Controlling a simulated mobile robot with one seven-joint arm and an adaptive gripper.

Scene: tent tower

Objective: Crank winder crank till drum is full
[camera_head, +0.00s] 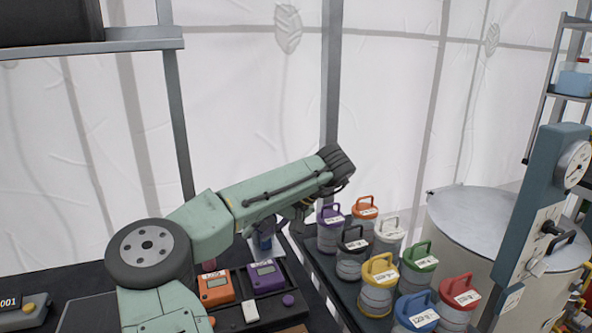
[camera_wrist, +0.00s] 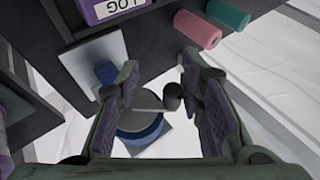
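The winder shows in the wrist view as a round blue drum (camera_wrist: 140,133) with a dark grey disc (camera_wrist: 140,118) on top. A dark round crank knob (camera_wrist: 173,97) stands beside the disc's right side. My gripper (camera_wrist: 160,84) is open, with one finger on each side of the knob. The knob is closer to the right finger; I cannot tell whether they touch. In the head view, part of the blue winder (camera_head: 264,244) shows under my forearm, which hides most of it and my fingers. How full the drum is cannot be told.
Orange (camera_head: 215,289) and purple (camera_head: 266,278) log boxes stand in front of the winder. Several handled canisters, including a yellow one (camera_head: 379,286), crowd the bench at right. Pink (camera_wrist: 197,29) and teal (camera_wrist: 228,13) spools lie near the winder. A large metal drum (camera_head: 480,235) stands farther right.

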